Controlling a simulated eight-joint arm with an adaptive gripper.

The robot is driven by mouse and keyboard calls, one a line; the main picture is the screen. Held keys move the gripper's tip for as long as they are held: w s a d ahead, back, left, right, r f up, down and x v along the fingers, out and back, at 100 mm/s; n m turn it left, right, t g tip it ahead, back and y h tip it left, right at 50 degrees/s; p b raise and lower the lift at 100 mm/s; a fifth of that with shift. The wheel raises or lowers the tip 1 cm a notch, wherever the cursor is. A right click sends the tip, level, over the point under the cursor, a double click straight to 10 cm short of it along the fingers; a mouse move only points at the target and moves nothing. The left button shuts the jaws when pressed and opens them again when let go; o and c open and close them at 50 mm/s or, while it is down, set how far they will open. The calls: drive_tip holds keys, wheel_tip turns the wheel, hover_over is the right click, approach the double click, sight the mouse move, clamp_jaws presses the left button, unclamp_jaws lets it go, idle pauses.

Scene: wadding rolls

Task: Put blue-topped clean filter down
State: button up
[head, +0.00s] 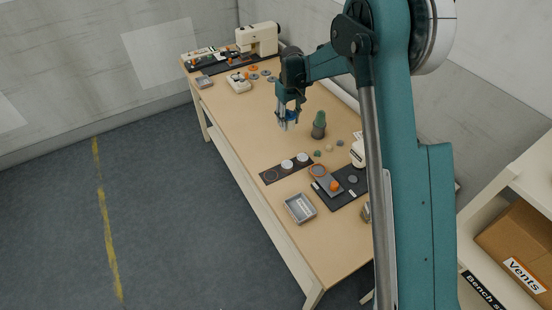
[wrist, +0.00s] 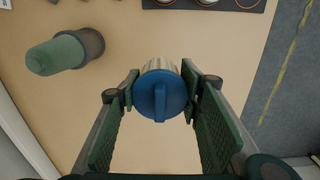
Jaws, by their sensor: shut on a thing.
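My gripper (head: 288,122) is over the middle of the wooden table (head: 240,125). In the wrist view, my gripper (wrist: 160,97) is shut on the blue-topped filter (wrist: 160,88), with one finger on each side. Its round blue top has a raised bar across it and faces the wrist camera. In the head view only a little blue of the filter (head: 289,115) shows between the fingers. I cannot tell whether its bottom touches the table.
A green-topped dark object (head: 319,125) stands right of my gripper; it also shows in the wrist view (wrist: 65,50). A dark strip (head: 270,176) with white discs lies nearer the front. Bare tabletop surrounds the filter.

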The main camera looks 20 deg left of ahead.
hover_over(271, 176)
drive_tip(key=shift+w+r+b, duration=0.1)
drive_tip(key=shift+r+b, duration=0.25)
drive_tip(key=shift+b, duration=0.1)
drive_tip(key=shift+f, duration=0.15)
drive_tip(key=shift+f, duration=3)
drive_tip(key=shift+f, duration=0.1)
drive_tip(key=shift+f, duration=1.8)
drive_tip(key=shift+f+b, duration=0.2)
drive_tip(key=shift+b, duration=0.25)
drive_tip(key=o, duration=0.6)
drive_tip(key=shift+r, duration=0.1)
